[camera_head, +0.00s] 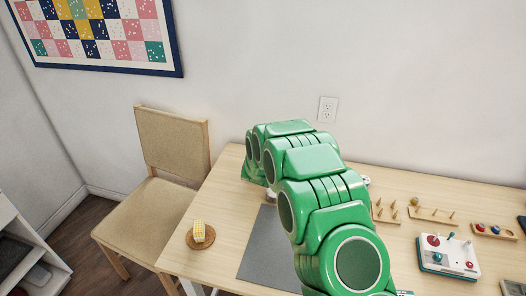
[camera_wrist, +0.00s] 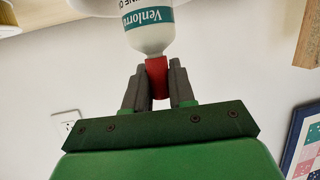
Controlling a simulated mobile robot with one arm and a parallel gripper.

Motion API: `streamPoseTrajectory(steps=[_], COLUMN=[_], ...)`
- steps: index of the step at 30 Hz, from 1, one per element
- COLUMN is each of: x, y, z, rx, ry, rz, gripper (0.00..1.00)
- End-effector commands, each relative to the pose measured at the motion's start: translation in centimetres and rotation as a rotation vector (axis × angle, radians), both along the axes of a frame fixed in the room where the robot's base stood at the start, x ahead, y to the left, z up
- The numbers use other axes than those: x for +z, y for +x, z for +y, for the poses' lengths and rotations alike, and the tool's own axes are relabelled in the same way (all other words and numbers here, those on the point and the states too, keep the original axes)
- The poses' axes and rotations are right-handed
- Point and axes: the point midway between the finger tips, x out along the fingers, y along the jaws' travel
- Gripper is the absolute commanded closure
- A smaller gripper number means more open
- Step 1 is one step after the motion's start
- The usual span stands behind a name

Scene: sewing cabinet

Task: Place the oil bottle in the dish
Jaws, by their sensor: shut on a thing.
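The oil bottle (camera_wrist: 150,32) is white with a teal label and a red cap (camera_wrist: 157,75), and shows upside down in the tilted wrist view. My gripper (camera_wrist: 157,68) is shut on the red cap, one grey finger on each side. A white rounded thing (camera_wrist: 95,5) shows at the top edge beside the bottle; I cannot tell if it is the dish. In the head view my green arm hides my gripper. A small white piece (camera_head: 271,196) shows just below the arm's far end, too small to name. The bottle's base is out of the wrist view.
A yellow item (camera_head: 199,230) stands on a round brown coaster (camera_head: 205,243) at the table's left. A grey mat (camera_head: 262,255) lies beside my arm. Wooden peg racks (camera_head: 432,215) and a white box with knobs (camera_head: 447,256) are right. A chair (camera_head: 172,140) stands left of the table.

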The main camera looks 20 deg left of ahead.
Motion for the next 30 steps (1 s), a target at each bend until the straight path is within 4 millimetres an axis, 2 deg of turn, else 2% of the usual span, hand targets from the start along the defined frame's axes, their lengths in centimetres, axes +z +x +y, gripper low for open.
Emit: streamPoseTrajectory(steps=[8,9,13,25,30], x=[-0.3,-0.3,-0.2,0.1,0.4], y=[0.0,0.0,0.0,-0.1,-1.4], z=[0.0,0.0,0.0,0.0,-0.2], rx=[0.000,0.000,0.000,0.001,0.003], ry=[-0.001,-0.001,-0.001,0.000,-0.003], rz=[0.000,0.000,0.000,-0.001,0.004], gripper=[1.00,0.71,0.51,0.50,0.50])
